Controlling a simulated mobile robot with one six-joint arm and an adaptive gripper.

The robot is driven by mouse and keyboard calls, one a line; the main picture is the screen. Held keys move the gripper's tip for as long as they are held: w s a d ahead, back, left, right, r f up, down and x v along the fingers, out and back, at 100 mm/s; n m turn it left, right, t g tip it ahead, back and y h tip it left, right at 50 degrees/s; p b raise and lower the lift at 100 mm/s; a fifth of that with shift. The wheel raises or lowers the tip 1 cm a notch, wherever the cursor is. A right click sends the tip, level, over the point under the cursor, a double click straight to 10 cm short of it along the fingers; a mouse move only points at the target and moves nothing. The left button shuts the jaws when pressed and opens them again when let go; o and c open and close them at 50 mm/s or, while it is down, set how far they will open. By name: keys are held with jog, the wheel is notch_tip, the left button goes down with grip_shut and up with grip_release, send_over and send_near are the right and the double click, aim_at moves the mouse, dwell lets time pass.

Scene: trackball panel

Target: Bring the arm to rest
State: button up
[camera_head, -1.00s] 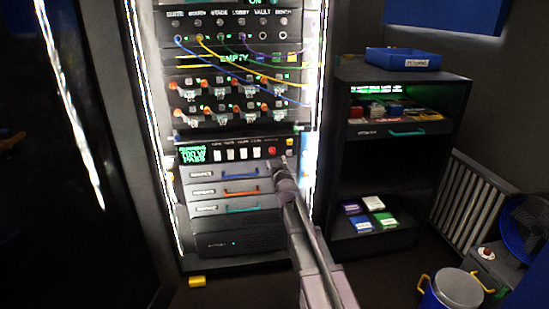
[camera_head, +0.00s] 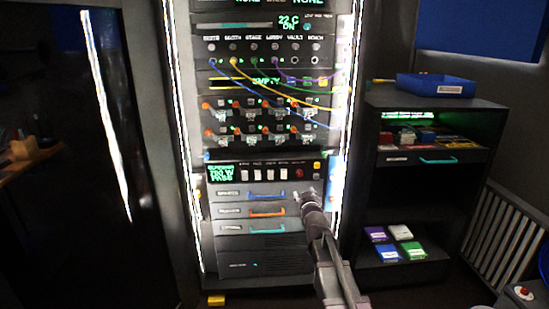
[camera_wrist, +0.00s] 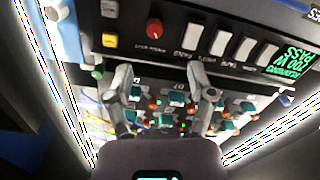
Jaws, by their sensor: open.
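My gripper (camera_head: 308,194) is in front of the lower part of a tall lit rack (camera_head: 262,148), near the right end of its panel of white switches (camera_head: 263,174). In the wrist view my gripper (camera_wrist: 163,97) shows two spread fingers with nothing between them. Behind the fingers are the rack's teal-and-red modules (camera_wrist: 176,118). The red knob (camera_wrist: 155,28) and white switches (camera_wrist: 219,43) sit above the fingers in that view. I cannot tell how far the fingertips are from the rack face.
Three drawers with blue, orange and teal handles (camera_head: 267,211) are below the switches. Coloured cables (camera_head: 262,76) hang across the rack. A dark shelf unit (camera_head: 430,170) with a blue tray (camera_head: 435,86) stands at the right, beside a white radiator (camera_head: 502,240). A yellow block (camera_head: 216,300) lies on the floor.

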jog(key=s+a+f+g+y, duration=0.1)
jog(key=s+a+f+g, duration=0.1)
jog(key=s+f+g, duration=0.4)
jog(key=s+d+f+m+g, duration=0.1)
jog(key=s+f+g, duration=0.25)
jog(key=s, duration=0.55)
jog(key=s+f+m+g+h+p, duration=0.1)
jog(key=s+f+g, duration=0.25)
jog(key=s, duration=0.55)
jog(key=s+d+f+m+g, duration=0.1)
jog(key=s+f+g, duration=0.25)
jog(key=s, duration=0.55)
notch_tip(320, 180, up, 38)
jog(key=p, duration=3.7)
jog(key=shift+a+f+g+p, duration=0.2)
jog(key=shift+a+g+p, duration=0.05)
jog(key=shift+g+p, duration=0.2)
